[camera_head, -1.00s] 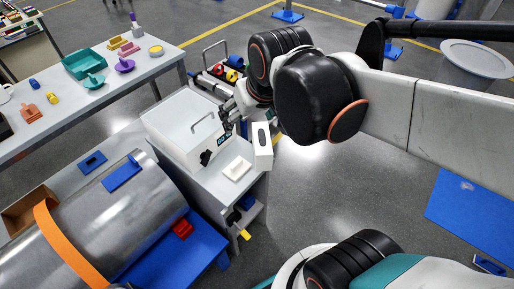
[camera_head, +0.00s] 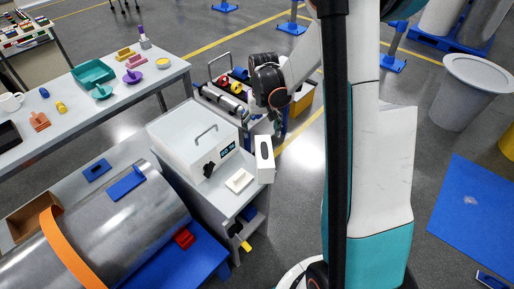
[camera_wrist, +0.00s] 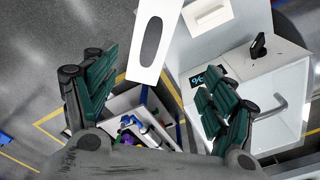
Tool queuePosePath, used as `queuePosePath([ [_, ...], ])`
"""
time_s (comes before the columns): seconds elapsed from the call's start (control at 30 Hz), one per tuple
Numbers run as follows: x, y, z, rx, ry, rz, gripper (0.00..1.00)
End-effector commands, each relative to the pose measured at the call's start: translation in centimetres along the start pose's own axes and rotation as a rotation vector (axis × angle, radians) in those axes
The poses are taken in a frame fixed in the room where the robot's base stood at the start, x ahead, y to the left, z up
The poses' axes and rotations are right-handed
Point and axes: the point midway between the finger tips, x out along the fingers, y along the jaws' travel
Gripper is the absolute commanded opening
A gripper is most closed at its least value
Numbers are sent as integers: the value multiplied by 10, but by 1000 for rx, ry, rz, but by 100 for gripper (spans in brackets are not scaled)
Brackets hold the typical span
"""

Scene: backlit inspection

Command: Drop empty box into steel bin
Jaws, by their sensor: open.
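The empty box (camera_head: 265,160) is white with a dark oval opening and stands at the right edge of the grey cabinet in the head view. It also shows at the top middle of the wrist view (camera_wrist: 149,40). My gripper (camera_head: 274,120) is just behind the box in the head view, its fingers small and partly hidden. In the wrist view my gripper (camera_wrist: 158,85) has its green fingers spread wide with nothing between them; the box lies beyond the fingertips. The steel bin (camera_head: 457,98), grey and round with a wide rim, stands on the floor at upper right.
A cart (camera_head: 228,98) with colored rolls is behind. A blue mat (camera_head: 470,215) lies at right. My arm blocks the middle.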

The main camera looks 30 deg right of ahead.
Motion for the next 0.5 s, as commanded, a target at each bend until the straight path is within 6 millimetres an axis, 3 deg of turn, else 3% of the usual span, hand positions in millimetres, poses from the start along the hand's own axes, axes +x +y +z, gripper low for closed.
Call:
queuePosePath([
  [0.2, 33, 13, -7, 37, -49, 7, 78],
  [0.37, 51, 14, -6, 43, -57, 8, 78],
  [0.5, 78, 14, -5, 43, -57, 8, 78],
])
